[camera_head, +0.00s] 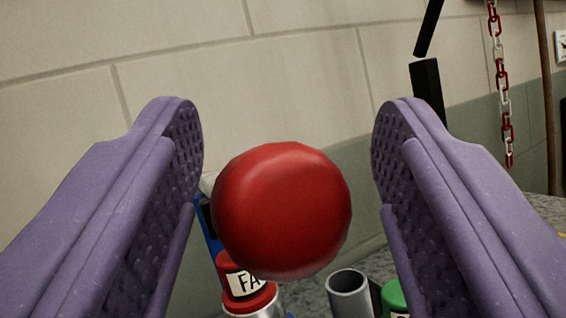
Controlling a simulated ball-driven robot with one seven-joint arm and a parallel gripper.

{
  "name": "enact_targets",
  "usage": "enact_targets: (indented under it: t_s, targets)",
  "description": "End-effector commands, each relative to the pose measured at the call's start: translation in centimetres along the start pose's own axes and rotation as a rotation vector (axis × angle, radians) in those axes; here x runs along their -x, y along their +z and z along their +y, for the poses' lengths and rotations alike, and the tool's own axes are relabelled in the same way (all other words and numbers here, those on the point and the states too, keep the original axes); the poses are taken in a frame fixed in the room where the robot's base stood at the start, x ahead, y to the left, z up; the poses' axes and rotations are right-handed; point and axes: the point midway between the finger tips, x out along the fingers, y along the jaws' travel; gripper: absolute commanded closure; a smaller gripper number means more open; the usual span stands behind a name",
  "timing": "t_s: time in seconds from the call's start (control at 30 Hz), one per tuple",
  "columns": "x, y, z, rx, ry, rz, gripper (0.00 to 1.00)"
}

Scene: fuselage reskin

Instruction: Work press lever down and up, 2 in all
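A round red knob (282,210), seemingly the end of the press lever, fills the middle of the view. My gripper (287,135) has two purple, ridged fingers, spread wide on either side of the knob. A gap shows between the knob and each finger, so the gripper is open and not touching it in this view. The lever's shaft and most of the press are hidden behind the knob. A piece of blue metal (208,235) shows just left of the knob.
Below the knob are a red-capped container (246,282) with a partly hidden label, a grey metal tube (350,292) and a green-topped item (394,297). A red and white chain (502,85) hangs at the right before a block wall (290,75). Black bars (427,85) stand behind the right finger.

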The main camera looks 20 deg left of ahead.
Motion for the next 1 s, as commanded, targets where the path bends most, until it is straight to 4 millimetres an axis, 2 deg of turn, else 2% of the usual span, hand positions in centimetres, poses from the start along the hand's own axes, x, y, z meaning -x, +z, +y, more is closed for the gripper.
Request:
enact_targets:
  t_s: [0.33,0.7,0.83,1.0]
  targets:
    - [0.5,0.0,-0.1,-0.002,-0.002,-0.001,0.4]
    - [6.7,0.0,-0.1,0.0,-0.002,-0.002,0.4]
    - [7.7,0.0,-0.1,0.0,-0.002,-0.001,0.4]
    - [7.8,0.1,0.0,0.0,-0.001,0.0,0.4]
